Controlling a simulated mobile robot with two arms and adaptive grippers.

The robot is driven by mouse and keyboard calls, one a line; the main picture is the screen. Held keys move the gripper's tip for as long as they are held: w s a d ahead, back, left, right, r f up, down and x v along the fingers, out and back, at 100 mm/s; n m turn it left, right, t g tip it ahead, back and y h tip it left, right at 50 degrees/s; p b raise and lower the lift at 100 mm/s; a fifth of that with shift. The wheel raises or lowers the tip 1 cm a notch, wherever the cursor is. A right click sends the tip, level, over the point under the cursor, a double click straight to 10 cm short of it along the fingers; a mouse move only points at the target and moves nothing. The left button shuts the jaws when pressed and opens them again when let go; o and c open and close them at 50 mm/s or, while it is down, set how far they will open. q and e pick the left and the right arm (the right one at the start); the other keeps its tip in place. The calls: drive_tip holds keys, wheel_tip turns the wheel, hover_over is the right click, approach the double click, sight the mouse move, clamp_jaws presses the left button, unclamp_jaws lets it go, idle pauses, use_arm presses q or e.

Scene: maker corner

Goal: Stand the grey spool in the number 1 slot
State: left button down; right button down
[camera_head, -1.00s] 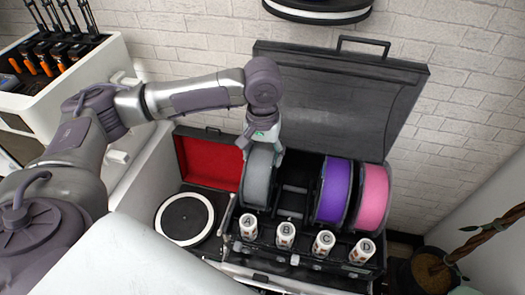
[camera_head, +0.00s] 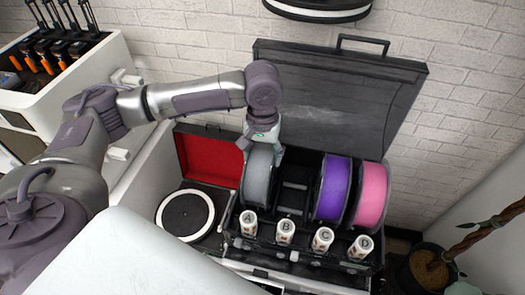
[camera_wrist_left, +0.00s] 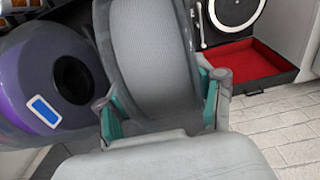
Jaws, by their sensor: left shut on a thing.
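The grey spool (camera_head: 258,178) stands upright at the left end of the black case (camera_head: 335,95), in line with the letter A bottle. My left gripper (camera_head: 263,146) is shut on its top edge from above. In the left wrist view the grey spool (camera_wrist_left: 150,55) sits between the two teal-padded fingers (camera_wrist_left: 160,118). The purple spool (camera_head: 332,188) and pink spool (camera_head: 371,193) stand farther right, with an empty place between grey and purple. Slot numbers cannot be read, and the grey spool's lower edge is hidden. My right gripper is not in view.
White bottles lettered A (camera_head: 248,222), B, C and D stand along the case's front. A turntable with a red-lined lid (camera_head: 202,158) lies to the left. A potted plant (camera_head: 432,268) stands at right, and a tool cart (camera_head: 95,85) at back left.

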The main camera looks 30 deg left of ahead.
use_arm(q)
drive_tip(key=shift+r, duration=0.1)
drive_tip(key=shift+c, duration=0.8)
unclamp_jaws()
drive_tip(key=shift+o, duration=0.5)
drive_tip(key=shift+s, duration=0.1)
wheel_tip(320, 180, up, 12)
